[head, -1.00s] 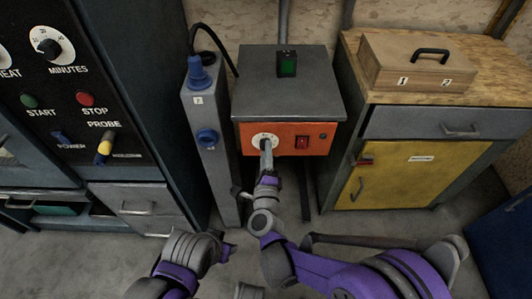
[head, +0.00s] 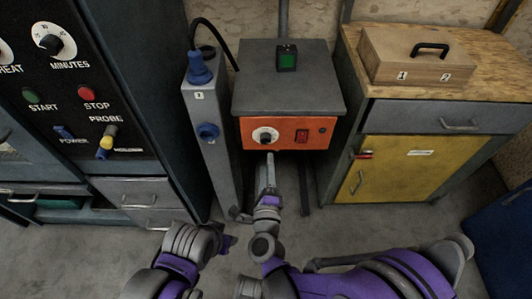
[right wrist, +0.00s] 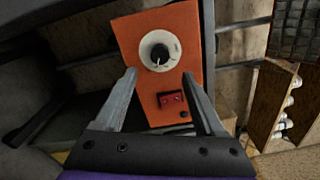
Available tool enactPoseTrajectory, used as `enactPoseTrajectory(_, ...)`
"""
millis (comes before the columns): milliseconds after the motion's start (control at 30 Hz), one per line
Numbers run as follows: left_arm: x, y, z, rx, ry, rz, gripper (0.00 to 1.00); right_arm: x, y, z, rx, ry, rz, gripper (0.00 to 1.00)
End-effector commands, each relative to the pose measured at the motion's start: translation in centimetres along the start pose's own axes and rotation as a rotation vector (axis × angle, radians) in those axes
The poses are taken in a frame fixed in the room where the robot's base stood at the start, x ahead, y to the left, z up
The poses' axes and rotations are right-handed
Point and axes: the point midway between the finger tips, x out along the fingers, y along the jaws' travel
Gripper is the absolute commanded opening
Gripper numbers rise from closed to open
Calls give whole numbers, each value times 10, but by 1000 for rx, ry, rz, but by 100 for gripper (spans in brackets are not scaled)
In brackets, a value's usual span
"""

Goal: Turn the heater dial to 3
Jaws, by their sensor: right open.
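The heater (head: 288,85) is a grey box with an orange front panel. Its dial (head: 265,135) has a white face and a dark knob; it also shows in the right wrist view (right wrist: 159,50). A pale mark shows on the knob, but the dial numbers are too small to read. My right gripper (head: 269,158) is just below the dial in the head view, apart from it. In the right wrist view its fingers (right wrist: 160,76) are spread and empty, with the dial ahead between them. My left gripper (head: 228,243) is low, left of the heater; its jaws are unclear.
A red switch (head: 302,136) sits right of the dial. A grey post (head: 205,150) with blue plugs stands close left of the heater. A dark control cabinet (head: 150,100) is at the left. A yellow-doored cabinet (head: 400,185) bearing a wooden box (head: 400,62) is at the right.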

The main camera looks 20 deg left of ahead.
Motion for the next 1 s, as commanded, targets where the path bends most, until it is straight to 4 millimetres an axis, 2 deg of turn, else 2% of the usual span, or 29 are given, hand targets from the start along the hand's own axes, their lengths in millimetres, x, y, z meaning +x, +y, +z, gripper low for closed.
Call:
enactPoseTrajectory(100, -2, 0, 0, 0, 0, 0, 50, -20, 0, 1, 2, -1, 0, 72)
enactPoseTrajectory(300, -2, 0, 0, 0, 1, 0, 50, -34, 0, 0, 1, -1, 0, 72)
enactPoseTrajectory(833, -2, 0, 0, 0, 1, 0, 50, -34, 0, 0, 0, 0, 0, 72)
enactPoseTrajectory(1000, -2, 0, 0, 0, 1, 0, 50, -30, -13, -5, -99, -35, 21, 72)
